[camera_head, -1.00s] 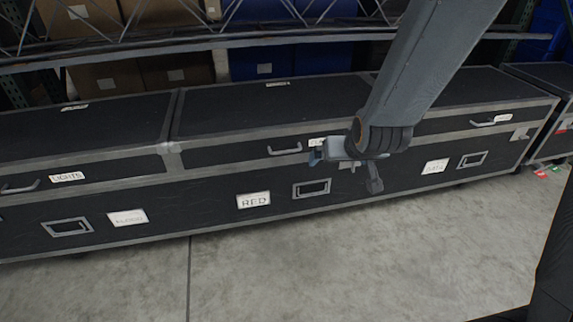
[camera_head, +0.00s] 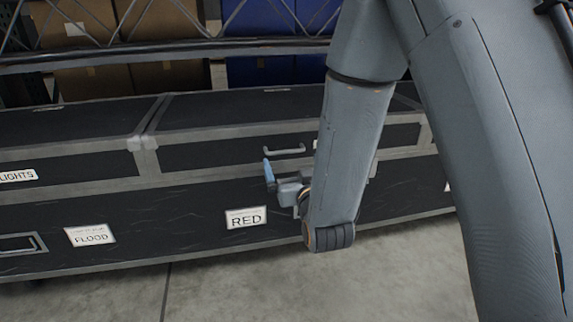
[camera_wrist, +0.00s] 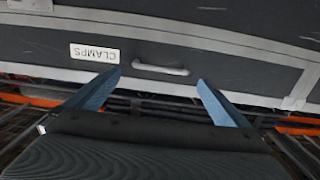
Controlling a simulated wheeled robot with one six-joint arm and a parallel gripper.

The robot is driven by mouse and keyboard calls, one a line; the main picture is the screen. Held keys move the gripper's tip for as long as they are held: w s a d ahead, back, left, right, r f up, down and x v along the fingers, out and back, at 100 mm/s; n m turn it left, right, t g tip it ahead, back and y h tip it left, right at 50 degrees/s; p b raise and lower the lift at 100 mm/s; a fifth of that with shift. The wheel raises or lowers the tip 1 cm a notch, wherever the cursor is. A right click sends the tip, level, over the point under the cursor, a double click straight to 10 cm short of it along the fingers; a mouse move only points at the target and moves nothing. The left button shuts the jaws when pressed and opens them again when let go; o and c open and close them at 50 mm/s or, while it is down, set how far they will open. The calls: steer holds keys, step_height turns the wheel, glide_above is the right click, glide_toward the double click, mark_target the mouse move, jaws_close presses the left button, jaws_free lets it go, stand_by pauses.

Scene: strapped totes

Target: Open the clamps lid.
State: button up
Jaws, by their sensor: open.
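The clamps lid (camera_head: 220,147) is the black, grey-edged lid of the middle case, and it is down. Its grey bar handle (camera_head: 284,151) is on the lid's front face. In the wrist view the handle (camera_wrist: 161,70) shows beside the white CLAMPS label (camera_wrist: 95,54), which reads upside down. My gripper (camera_head: 269,174) is in front of the case, by the handle. In the wrist view my gripper (camera_wrist: 157,82) is open and empty, with the handle ahead between its blue fingertips and apart from them. My arm hides the lid's right part in the head view.
The LIGHTS case (camera_head: 60,135) adjoins on the left. RED (camera_head: 246,218) and FLOOD (camera_head: 90,235) labels mark the lower fronts. A truss (camera_head: 160,50) and shelved brown and blue boxes (camera_head: 262,71) are behind. Grey floor (camera_head: 260,290) is clear in front.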

mark_target(286, 153)
steer(key=shift+b+x, duration=1.55)
steer(key=shift+x, duration=2.45)
steer(key=shift+s+a, duration=0.1)
steer(key=shift+a, duration=0.05)
